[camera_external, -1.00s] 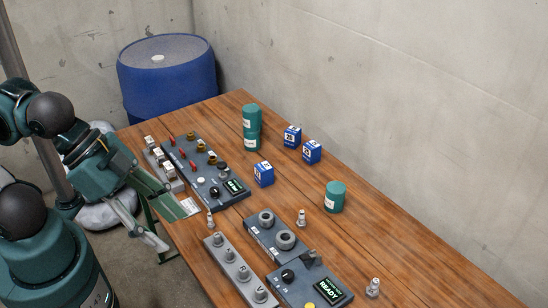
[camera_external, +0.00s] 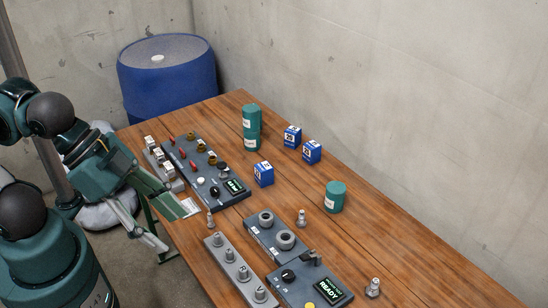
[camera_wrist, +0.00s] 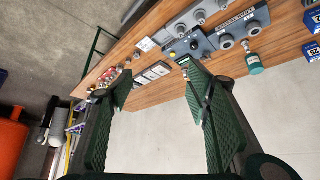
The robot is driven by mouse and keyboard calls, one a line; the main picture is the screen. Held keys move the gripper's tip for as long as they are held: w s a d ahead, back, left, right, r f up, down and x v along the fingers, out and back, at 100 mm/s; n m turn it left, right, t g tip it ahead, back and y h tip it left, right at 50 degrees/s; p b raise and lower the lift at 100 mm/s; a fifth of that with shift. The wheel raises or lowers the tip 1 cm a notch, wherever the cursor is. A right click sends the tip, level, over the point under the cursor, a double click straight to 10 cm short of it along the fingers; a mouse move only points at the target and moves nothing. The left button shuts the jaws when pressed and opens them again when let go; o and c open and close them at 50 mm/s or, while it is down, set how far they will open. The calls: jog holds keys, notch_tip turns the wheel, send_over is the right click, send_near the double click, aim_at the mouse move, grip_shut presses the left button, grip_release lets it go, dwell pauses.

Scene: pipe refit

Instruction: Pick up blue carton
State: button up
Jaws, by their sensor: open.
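Three blue cartons with white labels stand on the wooden table in the external view. One carton (camera_external: 264,174) is nearest the panel with the red levers. Two more stand close together further back, a rear carton (camera_external: 292,136) and a front carton (camera_external: 312,151). In the wrist view, parts of two blue cartons show at the right edge, a lower one (camera_wrist: 312,51) and an upper one (camera_wrist: 314,3) cut off by the frame. My gripper (camera_external: 176,226) is open and empty at the table's left edge, well apart from the cartons; its spread fingers show in the wrist view (camera_wrist: 159,88).
Stacked teal cans (camera_external: 251,128) stand left of the two rear cartons. A single teal can (camera_external: 335,197) stands further right. A lever panel (camera_external: 205,175), a ring panel (camera_external: 276,238) and a grey knob strip (camera_external: 240,270) lie along the near side. A concrete wall bounds the back.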

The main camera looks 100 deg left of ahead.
jog(key=w+a+n+g, duration=0.2)
jog(key=w+a+n, duration=0.65)
jog(key=a, duration=0.45)
jog(key=n+g+h+b, duration=0.1)
jog(key=n+g+h, duration=0.15)
jog(key=n, duration=1.45)
send_over(263, 165)
jog(key=shift+h, duration=0.45)
jog(key=f, duration=1.6)
jog(key=a+f, duration=0.1)
jog(key=f, duration=0.7)
jog(key=shift+s, duration=0.4)
jog(key=shift+s+a+f, duration=0.25)
jog(key=shift+a+f, duration=0.05)
jog(key=shift+a, duration=0.05)
jog(key=shift+f, duration=0.1)
